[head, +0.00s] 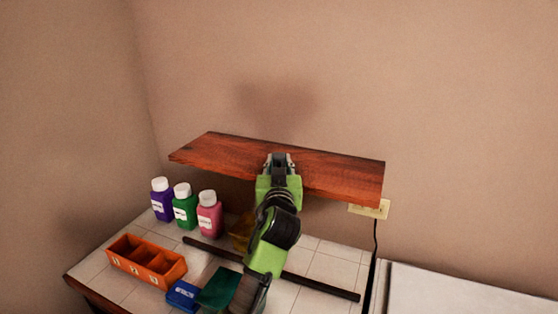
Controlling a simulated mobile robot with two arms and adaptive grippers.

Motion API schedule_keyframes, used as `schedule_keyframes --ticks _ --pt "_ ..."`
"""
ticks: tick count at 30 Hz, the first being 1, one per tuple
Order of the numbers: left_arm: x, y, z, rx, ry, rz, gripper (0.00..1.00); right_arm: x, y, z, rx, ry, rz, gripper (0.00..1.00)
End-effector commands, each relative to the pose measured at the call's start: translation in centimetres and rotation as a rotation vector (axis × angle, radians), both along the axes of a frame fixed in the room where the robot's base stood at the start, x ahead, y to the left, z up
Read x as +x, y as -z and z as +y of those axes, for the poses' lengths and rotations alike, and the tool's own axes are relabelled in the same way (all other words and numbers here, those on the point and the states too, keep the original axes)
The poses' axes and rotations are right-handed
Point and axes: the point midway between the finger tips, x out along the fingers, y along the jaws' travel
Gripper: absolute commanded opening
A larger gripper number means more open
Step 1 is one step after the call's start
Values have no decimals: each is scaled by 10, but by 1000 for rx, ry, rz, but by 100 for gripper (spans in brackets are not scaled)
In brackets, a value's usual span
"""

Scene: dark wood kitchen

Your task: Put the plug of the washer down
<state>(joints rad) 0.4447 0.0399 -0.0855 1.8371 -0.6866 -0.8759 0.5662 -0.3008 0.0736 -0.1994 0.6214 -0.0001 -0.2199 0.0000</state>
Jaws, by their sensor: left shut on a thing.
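My left gripper (280,161) is over the red-brown wooden shelf (225,148), with its fingers pointing toward the wall. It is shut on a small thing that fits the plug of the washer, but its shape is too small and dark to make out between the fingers. A black cord (375,238) hangs below the cream wall socket (381,210), under the shelf's right end. Whether that cord joins the held thing cannot be seen. A white surface (450,292), perhaps the washer's top, shows at the lower right. My right gripper is not in view.
Purple (162,203), green (185,209) and pink (209,218) bottles stand on the tiled counter (325,267) below. An orange divided box (147,262), a blue box (184,294) and a long dark bar (318,287) lie there too. The shelf top looks clear beside my gripper.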

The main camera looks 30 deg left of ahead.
Motion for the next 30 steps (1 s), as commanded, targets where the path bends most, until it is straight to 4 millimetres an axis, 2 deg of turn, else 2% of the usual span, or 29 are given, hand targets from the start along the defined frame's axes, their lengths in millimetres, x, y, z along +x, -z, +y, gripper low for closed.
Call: schedule_keyframes --ticks 7,8,9,22,26,30 --pt "0 4 0 0 0 0 0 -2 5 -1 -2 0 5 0" --pt "0 3 0 0 0 0 30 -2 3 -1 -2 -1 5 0" --pt "0 2 0 0 0 0 40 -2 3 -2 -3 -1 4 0" --pt "-1 -1 -1 -1 1 0 40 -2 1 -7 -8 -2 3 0" --pt "-17 3 -10 -4 2 -2 40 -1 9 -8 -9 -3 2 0" --pt "-43 4 -23 -5 4 -3 40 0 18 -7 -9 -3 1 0"
